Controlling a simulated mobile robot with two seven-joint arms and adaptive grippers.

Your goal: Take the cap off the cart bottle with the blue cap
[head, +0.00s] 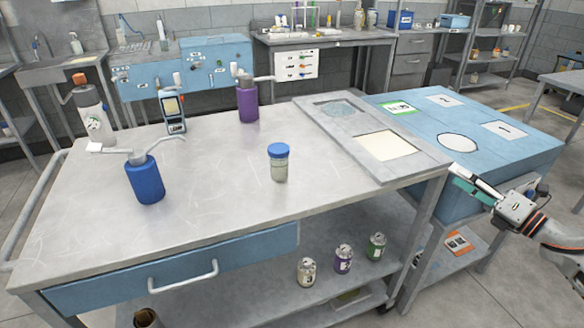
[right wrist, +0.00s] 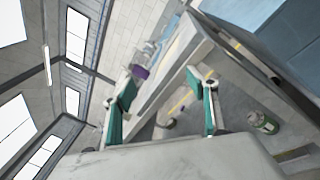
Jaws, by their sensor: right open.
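The cart bottle (head: 279,168) is a small clear bottle with a blue cap (head: 278,150). It stands upright near the middle of the grey metal cart top (head: 225,160), with the cap on it. My right gripper (head: 462,180) is at the right, beside the cart's right end and in front of the blue cabinet, well apart from the bottle. In the right wrist view its two teal-padded fingers (right wrist: 165,105) are spread with nothing between them. The bottle cannot be made out in that view. My left gripper is not in view.
A blue pump bottle (head: 146,180), a purple one (head: 248,103) and a handheld device (head: 172,110) stand on the cart's left and back. A grey panel (head: 340,140) lies at its right end. Several small cans (head: 343,259) stand on the lower shelf. The surface around the capped bottle is clear.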

